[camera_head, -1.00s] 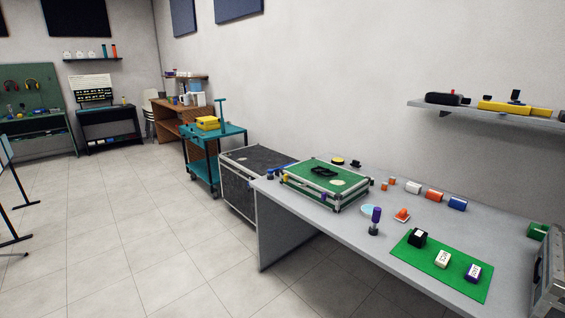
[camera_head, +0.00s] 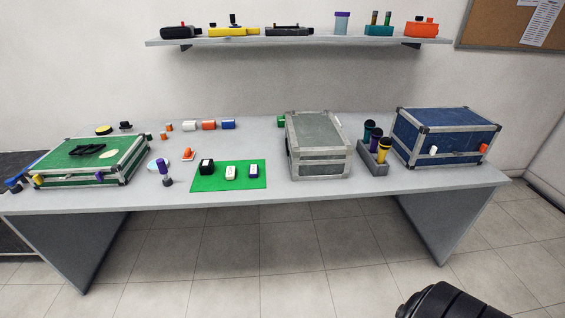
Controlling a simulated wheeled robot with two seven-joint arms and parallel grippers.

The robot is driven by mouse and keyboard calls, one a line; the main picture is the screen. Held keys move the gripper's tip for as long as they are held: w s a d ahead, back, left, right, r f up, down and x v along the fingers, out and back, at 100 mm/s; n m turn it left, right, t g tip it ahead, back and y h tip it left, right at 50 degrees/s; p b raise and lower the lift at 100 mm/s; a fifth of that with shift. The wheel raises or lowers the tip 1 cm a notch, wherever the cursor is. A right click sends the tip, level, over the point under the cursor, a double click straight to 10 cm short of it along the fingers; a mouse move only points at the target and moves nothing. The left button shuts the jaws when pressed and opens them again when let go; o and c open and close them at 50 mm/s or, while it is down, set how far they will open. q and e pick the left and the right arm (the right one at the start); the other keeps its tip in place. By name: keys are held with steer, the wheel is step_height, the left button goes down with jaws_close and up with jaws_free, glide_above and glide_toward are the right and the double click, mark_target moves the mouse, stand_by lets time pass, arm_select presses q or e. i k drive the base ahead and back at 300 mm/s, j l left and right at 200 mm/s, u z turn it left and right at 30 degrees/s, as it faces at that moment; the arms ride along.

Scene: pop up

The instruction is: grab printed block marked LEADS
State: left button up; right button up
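Three small printed blocks stand on a green mat (camera_head: 212,184) at the front of the grey table: a black block with a white top (camera_head: 207,167), a white block (camera_head: 230,172) and a dark blue block with a white face (camera_head: 254,171). Their lettering is too small to read, so I cannot tell which is marked LEADS. A white block (camera_head: 189,126), an orange-and-white block (camera_head: 208,125) and a blue-and-white block (camera_head: 228,125) lie farther back. Neither of my grippers shows; a black ribbed part at the lower right seems to be mine.
A green-topped case (camera_head: 115,150) lies at the table's left. A grey case (camera_head: 319,135), a holder with several coloured tubes (camera_head: 368,168) and a blue case (camera_head: 440,130) stand right of the mat. A loaded wall shelf (camera_head: 300,42) hangs above. The floor in front is open.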

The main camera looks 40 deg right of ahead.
mark_target(253, 168)
steer(key=z, duration=0.9)
